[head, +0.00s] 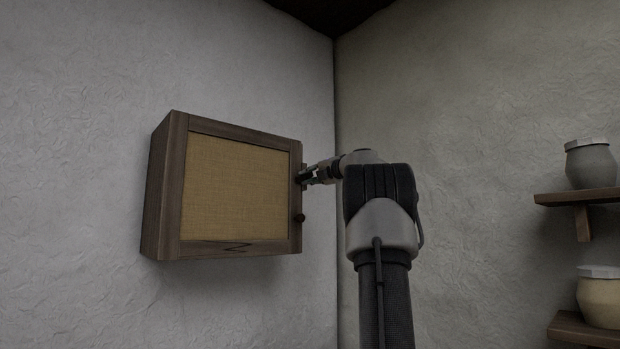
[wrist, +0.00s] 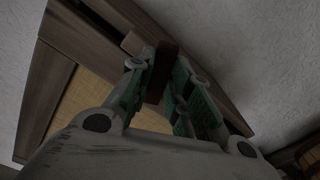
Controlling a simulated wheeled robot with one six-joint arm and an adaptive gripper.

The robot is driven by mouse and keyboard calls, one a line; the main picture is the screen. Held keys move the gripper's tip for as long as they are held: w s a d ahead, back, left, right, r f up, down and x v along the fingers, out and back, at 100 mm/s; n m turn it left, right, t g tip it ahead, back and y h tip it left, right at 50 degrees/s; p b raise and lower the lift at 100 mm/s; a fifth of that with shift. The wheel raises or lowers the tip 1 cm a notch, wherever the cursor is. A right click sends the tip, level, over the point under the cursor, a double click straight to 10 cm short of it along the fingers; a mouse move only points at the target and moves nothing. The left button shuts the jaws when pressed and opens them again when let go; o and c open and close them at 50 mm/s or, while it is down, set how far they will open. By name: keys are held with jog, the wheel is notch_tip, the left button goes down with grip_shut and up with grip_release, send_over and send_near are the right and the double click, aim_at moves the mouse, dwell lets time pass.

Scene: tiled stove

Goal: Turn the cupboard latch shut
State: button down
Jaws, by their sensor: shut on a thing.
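The cupboard (head: 172,190) hangs on the wall at left in the head view, a dark wooden box with a woven tan door panel (head: 235,188). Its door looks closed. The latch, a small brown wooden bar, shows between my fingers in the wrist view (wrist: 162,68). In the head view it is mostly hidden at the door's right edge. My gripper (head: 307,174) reaches it from the right and is shut on it, its green-padded fingers (wrist: 160,88) on either side. The latch's exact angle is hard to tell.
Two wooden shelves (head: 570,197) with lidded jars (head: 592,165) are on the right wall, well away from my arm. The wall corner between is bare.

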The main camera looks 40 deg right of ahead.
jog(key=m, duration=0.4)
jog(key=shift+m, duration=0.3)
dwell(0.3)
jog(key=c, duration=1.3)
grip_release()
jog(key=s, duration=1.2)
jog(key=shift+d, duration=0.25)
